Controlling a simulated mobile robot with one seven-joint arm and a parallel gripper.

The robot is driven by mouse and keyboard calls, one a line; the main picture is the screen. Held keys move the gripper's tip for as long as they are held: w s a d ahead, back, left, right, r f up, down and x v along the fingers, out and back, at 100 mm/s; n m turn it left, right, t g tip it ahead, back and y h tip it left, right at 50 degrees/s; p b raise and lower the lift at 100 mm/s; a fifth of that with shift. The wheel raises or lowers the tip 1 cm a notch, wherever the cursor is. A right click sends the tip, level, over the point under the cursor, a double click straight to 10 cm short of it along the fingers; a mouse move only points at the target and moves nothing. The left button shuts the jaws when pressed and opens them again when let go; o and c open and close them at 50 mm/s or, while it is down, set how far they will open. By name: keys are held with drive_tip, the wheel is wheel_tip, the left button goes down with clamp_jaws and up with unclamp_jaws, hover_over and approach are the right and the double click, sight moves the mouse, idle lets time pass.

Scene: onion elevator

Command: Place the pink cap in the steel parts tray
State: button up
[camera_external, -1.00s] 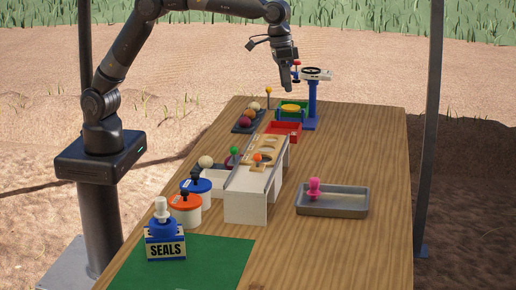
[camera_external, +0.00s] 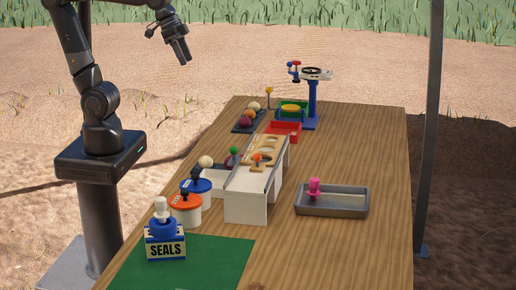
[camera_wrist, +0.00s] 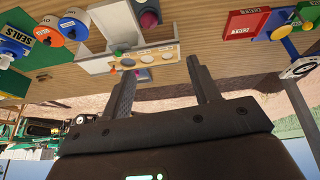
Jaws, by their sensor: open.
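The pink cap (camera_external: 314,188) stands upright inside the grey steel parts tray (camera_external: 345,213), near the tray's left end, on the right side of the table. My gripper (camera_external: 185,58) is up in the air at the upper left, well away from the cap and tray. In the wrist view my gripper (camera_wrist: 162,80) shows two dark fingers spread apart with nothing between them. The pink cap and the steel tray are not clear to me in the wrist view.
A white ramp-like stand (camera_external: 247,205) with wooden holders is left of the tray. An orange-lidded pot (camera_external: 185,211), a blue-lidded pot (camera_external: 203,190) and a SEALS box (camera_external: 165,245) are at front left. A red tray (camera_external: 285,133) and a blue post (camera_external: 312,100) stand farther back.

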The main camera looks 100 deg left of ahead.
drive_tip(key=s+a+f, duration=0.1)
drive_tip(key=s+f, duration=0.4)
drive_tip(key=s, duration=0.2)
drive_tip(key=shift+s+m+t, duration=0.35)
drive_tip(key=shift+m+t, duration=0.05)
idle(0.7)
